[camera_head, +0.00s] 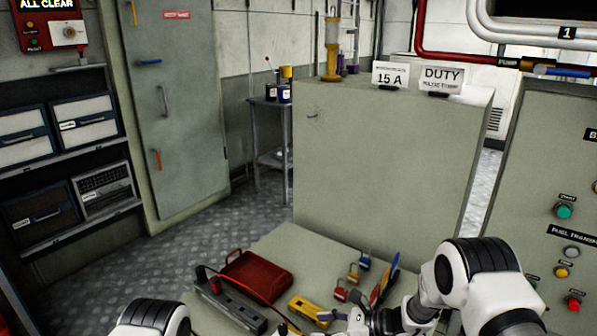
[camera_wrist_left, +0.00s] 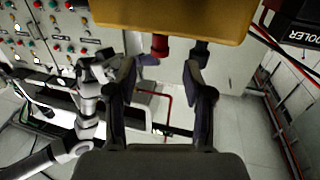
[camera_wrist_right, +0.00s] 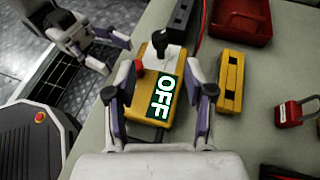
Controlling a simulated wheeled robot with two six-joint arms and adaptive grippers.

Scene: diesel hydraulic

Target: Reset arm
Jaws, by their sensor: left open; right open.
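My right gripper (camera_wrist_right: 160,85) is open above a yellow device (camera_wrist_right: 150,88) with a green OFF label, a red button and a black knob. The device lies between its fingers in the right wrist view; contact cannot be told. In the head view my right arm (camera_head: 470,280) reaches in at lower right. My left gripper (camera_wrist_left: 160,70) is open, with a yellow body (camera_wrist_left: 175,18) with red and black parts close past its fingertips. I cannot tell if they touch. My left gripper also shows at upper left in the right wrist view (camera_wrist_right: 100,50).
The bench holds a red case (camera_head: 256,274), a dark bar with a red cable (camera_head: 230,304), a yellow instrument (camera_wrist_right: 230,80) and red padlocks (camera_wrist_right: 293,112). A grey cabinet (camera_head: 385,160) stands behind. A button panel (camera_head: 550,200) is at right. The floor at left is open.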

